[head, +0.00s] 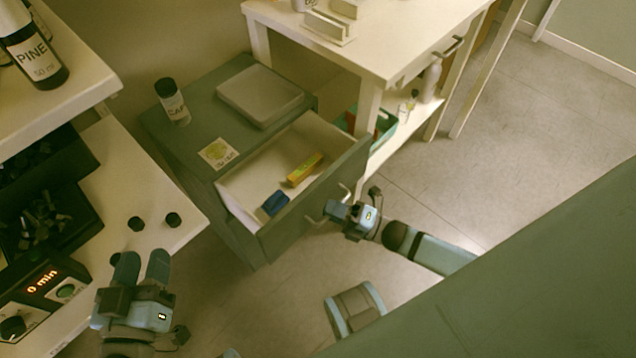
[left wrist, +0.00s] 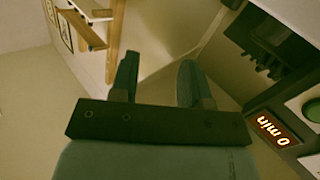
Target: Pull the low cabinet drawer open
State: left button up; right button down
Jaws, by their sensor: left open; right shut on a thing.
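The low green cabinet (head: 190,135) stands in the middle of the head view, and its drawer (head: 317,187) is pulled out, showing a pale inside. My right gripper (head: 333,212) is shut on the drawer handle (head: 343,192) at the drawer's front. Inside the drawer lie a yellow-orange box (head: 305,169) and a small blue item (head: 275,203). My left gripper (head: 140,262) is open and empty, beside the white counter at lower left; its fingers also show in the left wrist view (left wrist: 160,85).
A white table (head: 395,50) stands behind at right. A counter with a "0 min" device (head: 40,290) is at left. Floor at right is clear.

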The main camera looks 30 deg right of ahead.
pick_arm(q)
jog(key=shift+a+f, duration=0.2)
jog(key=shift+f, duration=0.3)
pick_arm(e)
jog(key=shift+s+d, duration=0.3)
jog(key=shift+s, duration=0.45)
jog(key=c, duration=1.2)
grip_release()
pick_arm(q)
jog(key=f, duration=0.1)
jog(key=a+f+g+y+p, duration=0.1)
jog(key=s+f+g+p, duration=0.1)
jog(key=shift+a+f+y, duration=0.25)
jog(key=shift+f+y, duration=0.05)
pick_arm(e)
jog(key=v, duration=1.4)
pick_arm(q)
jog(key=shift+w+d+r, duration=0.1)
jog(key=shift+w+r, duration=0.05)
jog(key=shift+r, duration=0.2)
pick_arm(e)
jog(key=shift+a, duration=0.1)
